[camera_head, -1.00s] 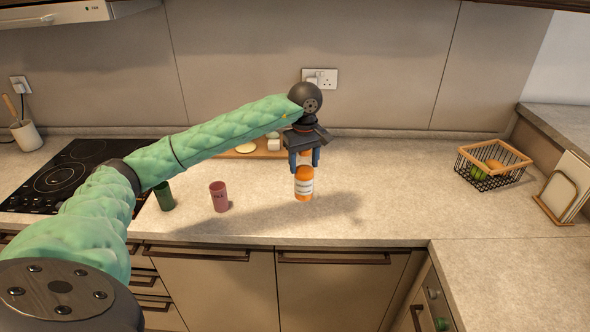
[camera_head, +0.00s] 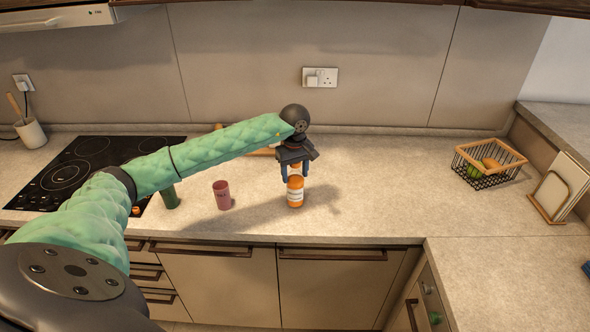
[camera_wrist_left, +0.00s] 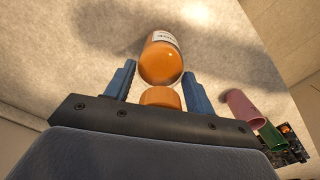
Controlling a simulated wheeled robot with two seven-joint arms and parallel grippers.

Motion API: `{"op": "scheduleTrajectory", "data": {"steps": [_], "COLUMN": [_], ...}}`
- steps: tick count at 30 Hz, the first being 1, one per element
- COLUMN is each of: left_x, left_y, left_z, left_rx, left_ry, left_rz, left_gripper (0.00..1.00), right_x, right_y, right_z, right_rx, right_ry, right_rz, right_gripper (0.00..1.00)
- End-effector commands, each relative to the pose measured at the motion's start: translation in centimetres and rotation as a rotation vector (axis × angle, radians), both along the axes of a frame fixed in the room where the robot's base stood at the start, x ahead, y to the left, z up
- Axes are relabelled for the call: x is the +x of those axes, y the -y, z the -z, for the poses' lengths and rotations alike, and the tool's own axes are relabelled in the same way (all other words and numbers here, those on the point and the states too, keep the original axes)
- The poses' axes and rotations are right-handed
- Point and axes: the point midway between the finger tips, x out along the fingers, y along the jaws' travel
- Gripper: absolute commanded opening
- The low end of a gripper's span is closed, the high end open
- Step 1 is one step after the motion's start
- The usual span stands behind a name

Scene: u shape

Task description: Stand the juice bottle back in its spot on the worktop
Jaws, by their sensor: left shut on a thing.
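The juice bottle (camera_head: 295,192) is orange with a white label and an orange cap. It is upright at the front middle of the worktop (camera_head: 390,190). My left gripper (camera_head: 294,172) points down and is shut on the bottle's upper part. In the left wrist view the bottle (camera_wrist_left: 161,62) lies between the two blue fingers, with its cap towards the palm. I cannot tell whether its base touches the worktop. My right gripper is not in view.
A pink cup (camera_head: 222,195) and a green cup (camera_head: 170,197) stand left of the bottle. A black hob (camera_head: 60,175) is further left. A wire basket with fruit (camera_head: 488,165) and a wooden holder (camera_head: 553,195) are at the right. The worktop between bottle and basket is clear.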

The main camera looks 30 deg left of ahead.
Motion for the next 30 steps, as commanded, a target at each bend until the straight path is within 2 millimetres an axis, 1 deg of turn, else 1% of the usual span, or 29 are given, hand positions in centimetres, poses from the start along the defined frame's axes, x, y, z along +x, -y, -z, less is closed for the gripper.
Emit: {"op": "scheduleTrajectory", "data": {"steps": [9, 16, 17, 19, 20, 30], "left_x": [0.05, 0.05, 0.02, 0.02, 0.02, 0.02], "left_y": [-0.02, -0.02, -0.01, -0.01, -0.01, -0.01], "left_z": [0.11, 0.3, 0.33, 0.32, 0.32, 0.2], "left_rx": [0.0, 0.0, -0.001, -0.001, -0.001, -0.001], "left_ry": [0.002, 0.002, 0.001, 0.001, 0.001, 0.001], "left_rz": [0.0, 0.0, 0.0, 0.0, 0.0, 0.0], "left_gripper": [0.0, 0.0, 0.58, 0.72, 0.76, 0.76], "right_x": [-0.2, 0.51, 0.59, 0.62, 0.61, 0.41], "right_y": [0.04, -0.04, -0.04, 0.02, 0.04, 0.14], "right_z": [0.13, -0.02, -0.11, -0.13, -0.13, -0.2], "right_rx": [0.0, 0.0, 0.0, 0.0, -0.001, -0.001], "right_ry": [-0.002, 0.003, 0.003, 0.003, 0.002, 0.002], "right_rz": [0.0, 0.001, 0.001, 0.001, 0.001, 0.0], "right_gripper": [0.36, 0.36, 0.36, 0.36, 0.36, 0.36]}}
